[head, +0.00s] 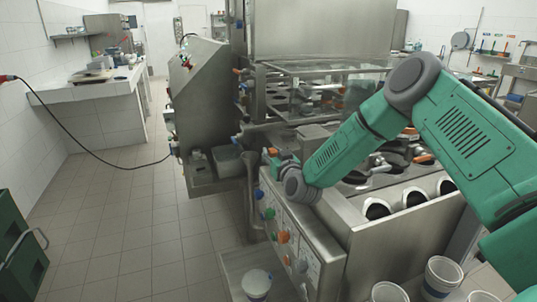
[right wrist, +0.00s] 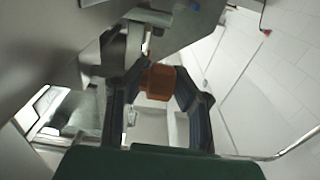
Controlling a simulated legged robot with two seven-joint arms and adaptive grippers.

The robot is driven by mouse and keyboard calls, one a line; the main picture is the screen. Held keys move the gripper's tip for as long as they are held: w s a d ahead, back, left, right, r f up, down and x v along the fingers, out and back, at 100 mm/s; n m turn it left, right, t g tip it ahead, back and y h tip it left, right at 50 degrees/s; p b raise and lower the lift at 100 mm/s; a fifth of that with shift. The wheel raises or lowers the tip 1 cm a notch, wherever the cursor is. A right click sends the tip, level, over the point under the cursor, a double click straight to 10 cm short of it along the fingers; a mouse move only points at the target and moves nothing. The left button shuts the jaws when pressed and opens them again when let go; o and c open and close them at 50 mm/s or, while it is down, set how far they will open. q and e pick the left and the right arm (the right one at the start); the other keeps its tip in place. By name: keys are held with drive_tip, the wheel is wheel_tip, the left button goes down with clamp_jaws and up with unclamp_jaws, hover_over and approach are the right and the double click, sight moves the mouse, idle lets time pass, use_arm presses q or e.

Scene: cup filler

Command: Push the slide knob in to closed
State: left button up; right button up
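An orange knob (head: 271,152) shows at the left end of the machine's top edge in the head view. In the right wrist view the orange knob (right wrist: 158,82) sits between the two dark fingers of my right gripper (right wrist: 162,74). The fingertips lie close against its two sides, and the gripper looks shut on it. In the head view my right gripper (head: 281,162) reaches left across the machine to this knob. The part behind the knob is mostly hidden. My left gripper is not in view.
The steel machine (head: 345,238) has a front panel with several coloured knobs below my gripper. White cups (head: 377,209) lie in the chute at its right. A steel cabinet (head: 203,100) stands to the left. Tiled floor (head: 115,235) lies open at left.

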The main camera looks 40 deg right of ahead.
drive_tip(key=shift+o, duration=1.3)
drive_tip(key=v, duration=1.2)
drive_tip(key=shift+d+f, duration=0.1)
drive_tip(key=shift+f, duration=0.05)
drive_tip(key=shift+s+f, duration=0.1)
drive_tip(key=shift+f, duration=0.05)
